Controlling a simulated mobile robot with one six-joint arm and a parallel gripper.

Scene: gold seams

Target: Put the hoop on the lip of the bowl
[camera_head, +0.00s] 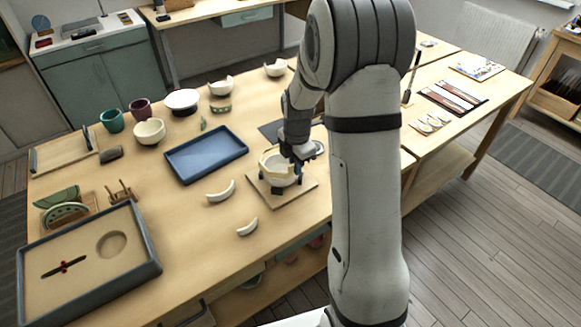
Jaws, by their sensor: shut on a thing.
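A cream bowl (279,176) sits upright on a square wooden board (291,201), between small dark supports. A pale yellow band, which looks like the hoop (267,160), shows at the bowl's lip on the left side. My gripper (298,161) is at the right side of the lip, pointing down, shut on what appears to be the hoop. The fingertips and the right part of the band are partly hidden by my gripper. I cannot tell whether the hoop rests fully on the lip or is slightly above it.
Two curved white pieces (221,191) lie left of the board. A blue tray (206,154) is behind them, and a grey-rimmed tray (88,262) is at front left. Cups and several bowls (149,131) stand at the back. The table front between the trays is mostly clear.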

